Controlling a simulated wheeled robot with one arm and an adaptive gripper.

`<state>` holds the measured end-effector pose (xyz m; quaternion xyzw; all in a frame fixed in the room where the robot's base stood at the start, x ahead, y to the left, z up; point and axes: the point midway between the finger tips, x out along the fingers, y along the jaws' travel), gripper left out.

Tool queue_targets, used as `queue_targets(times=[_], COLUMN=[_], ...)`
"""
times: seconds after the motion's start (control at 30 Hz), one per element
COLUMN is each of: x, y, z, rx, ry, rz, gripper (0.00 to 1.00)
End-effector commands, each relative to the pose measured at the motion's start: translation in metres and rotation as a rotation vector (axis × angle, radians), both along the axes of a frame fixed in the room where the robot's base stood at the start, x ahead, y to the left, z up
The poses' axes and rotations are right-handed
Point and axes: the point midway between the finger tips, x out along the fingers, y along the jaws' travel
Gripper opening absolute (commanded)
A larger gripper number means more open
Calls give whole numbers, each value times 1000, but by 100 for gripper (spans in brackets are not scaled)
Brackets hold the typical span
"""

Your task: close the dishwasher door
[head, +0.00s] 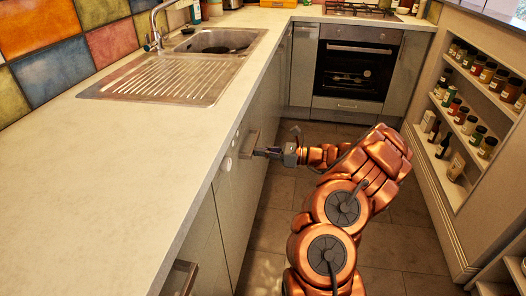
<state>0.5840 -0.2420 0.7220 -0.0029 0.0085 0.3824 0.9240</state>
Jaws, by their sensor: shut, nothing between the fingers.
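The dishwasher front appears to be the grey panel (232,204) under the left counter. It stands upright and looks about flush with the neighbouring fronts; I cannot tell whether a small gap is left at its top. Round white knobs (226,164) and a metal handle (250,143) show near its upper edge. My gripper (260,152) is shut and empty, pointing left at the front close to the handle. I cannot tell whether its tips touch the panel or handle.
The light counter (130,160) with a steel sink (215,42) runs along the left. An oven (353,70) stands at the far end. Shelves of jars (472,100) line the right. The tiled floor (284,190) is clear between the cabinets and my arm.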

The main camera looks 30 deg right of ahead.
Motion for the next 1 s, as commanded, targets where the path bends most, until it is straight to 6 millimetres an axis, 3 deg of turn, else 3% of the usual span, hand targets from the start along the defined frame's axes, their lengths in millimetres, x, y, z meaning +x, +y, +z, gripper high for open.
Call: queue_targets(times=[0.2, 0.57, 0.83, 1.0], x=[9, 6, -17, -43], y=[8, 12, -32, -60], z=[4, 10, 6, 1], rx=[-6, -13, -6, -4], ry=[6, 3, 6, 6], rz=[1, 8, -7, -12], gripper=[0, 0, 0, 0])
